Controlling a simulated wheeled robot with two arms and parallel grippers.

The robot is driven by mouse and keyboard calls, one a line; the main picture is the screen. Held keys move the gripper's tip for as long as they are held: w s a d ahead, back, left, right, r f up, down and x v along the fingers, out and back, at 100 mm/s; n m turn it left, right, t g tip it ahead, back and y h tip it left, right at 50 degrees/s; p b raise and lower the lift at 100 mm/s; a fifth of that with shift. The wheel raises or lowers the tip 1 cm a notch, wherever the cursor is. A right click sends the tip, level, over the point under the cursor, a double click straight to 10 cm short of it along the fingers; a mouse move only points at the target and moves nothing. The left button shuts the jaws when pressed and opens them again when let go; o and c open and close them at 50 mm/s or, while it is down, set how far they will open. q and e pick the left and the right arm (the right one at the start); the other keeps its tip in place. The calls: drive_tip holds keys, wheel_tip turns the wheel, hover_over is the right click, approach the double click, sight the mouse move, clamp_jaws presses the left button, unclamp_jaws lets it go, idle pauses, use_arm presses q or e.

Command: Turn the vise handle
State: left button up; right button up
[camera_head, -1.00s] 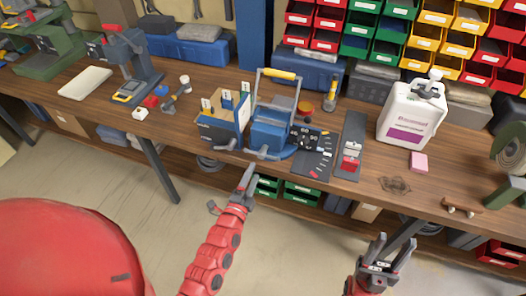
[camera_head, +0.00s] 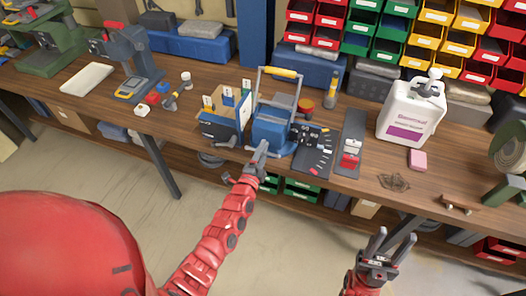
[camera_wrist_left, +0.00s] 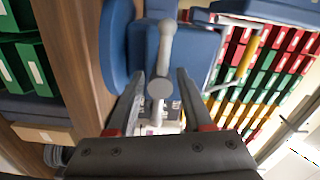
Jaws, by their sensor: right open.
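The blue vise (camera_head: 272,130) stands near the front edge of the workbench in the head view. Its grey handle (camera_wrist_left: 163,45) shows in the left wrist view as a bar with a rounded end, in front of the blue body. My left gripper (camera_head: 260,152) is at the front of the vise, at the bench edge. In the left wrist view its two fingers (camera_wrist_left: 159,74) are apart, one on each side of the handle's end, with gaps visible. My right gripper (camera_head: 381,243) is open and empty in front of the bench, low in the head view.
A small box with cards (camera_head: 222,122) stands left of the vise. A dark panel of small parts (camera_head: 314,152) lies to its right. A white jug (camera_head: 411,112) and pink block (camera_head: 417,158) are further right. Colored bins (camera_head: 360,27) hang behind. Floor in front is clear.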

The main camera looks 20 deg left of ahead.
use_arm(q)
clamp_jaws()
